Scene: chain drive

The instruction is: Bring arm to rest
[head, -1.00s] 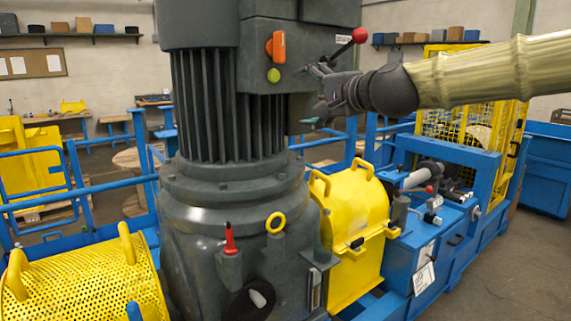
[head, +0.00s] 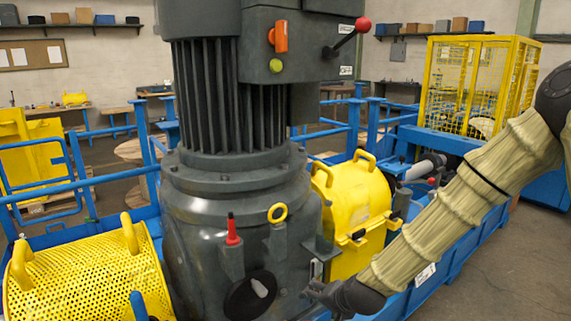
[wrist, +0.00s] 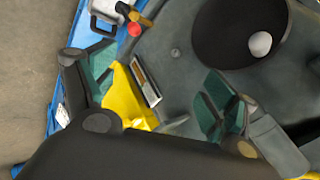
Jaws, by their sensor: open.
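My gripper (head: 318,292) is low in front of the large dark grey machine (head: 200,215) in the head view, at the lower end of my sleeved arm. It looks small and dark there, and its fingers are hard to make out. In the wrist view my gripper (wrist: 160,88) is open, its two green-padded fingers wide apart with nothing held between them. Beyond the fingers is the machine's grey body with a black disc (wrist: 215,45) bearing a pale knob. Whether any finger touches the machine cannot be told.
A yellow guard with handles (head: 355,215) stands right of the machine, close behind my arm. A perforated yellow guard (head: 90,275) is at lower left. The machine carries a red-knobbed lever (head: 362,25) and an orange switch (head: 281,37). A yellow mesh cage (head: 465,85) stands behind. Floor at right is clear.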

